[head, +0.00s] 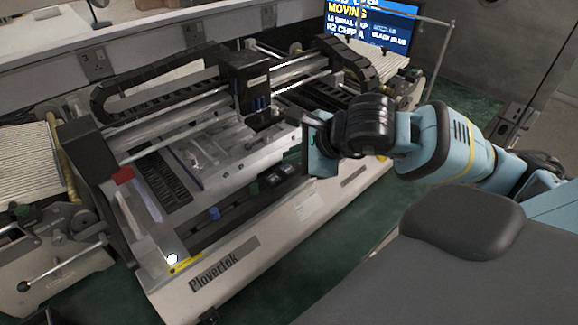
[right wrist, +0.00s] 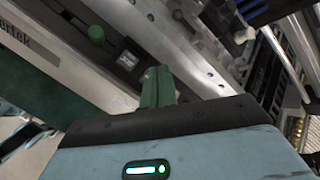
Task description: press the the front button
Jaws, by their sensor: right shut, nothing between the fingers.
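A Plovertek machine (head: 290,215) fills the middle of the head view. A white round button-like spot (head: 172,259) sits by a yellow patch at its front left corner. A blue knob (head: 214,213) and dark green knobs (head: 253,189) line its front rail; one green knob (right wrist: 96,33) shows in the right wrist view. I cannot tell which is the front button. My right gripper (head: 316,142) is over the right part of the front rail, partly hidden by my wrist. Its fingers (right wrist: 158,86) are together and empty. My left gripper is not in view.
A black carriage (head: 245,85) on metal rails stands behind my right gripper. A screen (head: 372,25) is at the back right. Another machine (head: 45,250) is at the left. Green floor (head: 330,265) lies open in front of the machine.

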